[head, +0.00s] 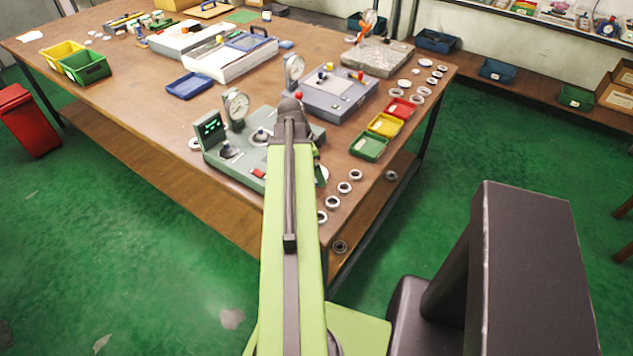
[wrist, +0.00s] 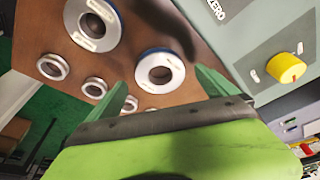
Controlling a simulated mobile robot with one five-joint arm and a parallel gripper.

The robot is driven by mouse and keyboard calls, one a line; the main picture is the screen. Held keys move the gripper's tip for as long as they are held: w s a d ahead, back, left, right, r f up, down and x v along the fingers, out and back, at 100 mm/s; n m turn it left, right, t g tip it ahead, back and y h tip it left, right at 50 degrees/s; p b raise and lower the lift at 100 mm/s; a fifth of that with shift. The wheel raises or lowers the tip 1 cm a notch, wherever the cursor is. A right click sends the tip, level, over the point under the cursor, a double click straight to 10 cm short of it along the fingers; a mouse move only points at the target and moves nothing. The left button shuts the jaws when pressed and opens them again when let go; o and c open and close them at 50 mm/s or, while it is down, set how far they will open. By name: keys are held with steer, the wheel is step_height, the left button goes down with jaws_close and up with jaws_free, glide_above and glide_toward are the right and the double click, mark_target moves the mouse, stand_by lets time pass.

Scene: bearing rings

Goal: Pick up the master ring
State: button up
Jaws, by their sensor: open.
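Two larger pale rings with blue edges and small labels lie on the brown table in the wrist view. One ring (wrist: 149,78) lies between and just beyond my fingertips; the other ring (wrist: 77,31) lies farther to the upper left. The labels are too small to read, so I cannot tell which is the master ring. My gripper (wrist: 163,85) is open, with green fingers on either side of the nearer ring and nothing held. I cannot tell its height above the table.
Several smaller steel rings (head: 343,187) lie along the table's near right edge. A grey-green gauge station (head: 225,158) stands close by; its panel, marked ZERO, has a yellow knob (wrist: 286,67). Red, yellow and green bins (head: 368,148) stand to the right.

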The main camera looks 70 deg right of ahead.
steer(key=shift+b+x, duration=0.4)
steer(key=shift+x, duration=0.7)
steer(key=shift+r, duration=0.15)
steer(key=shift+c, duration=0.3)
jaws_close()
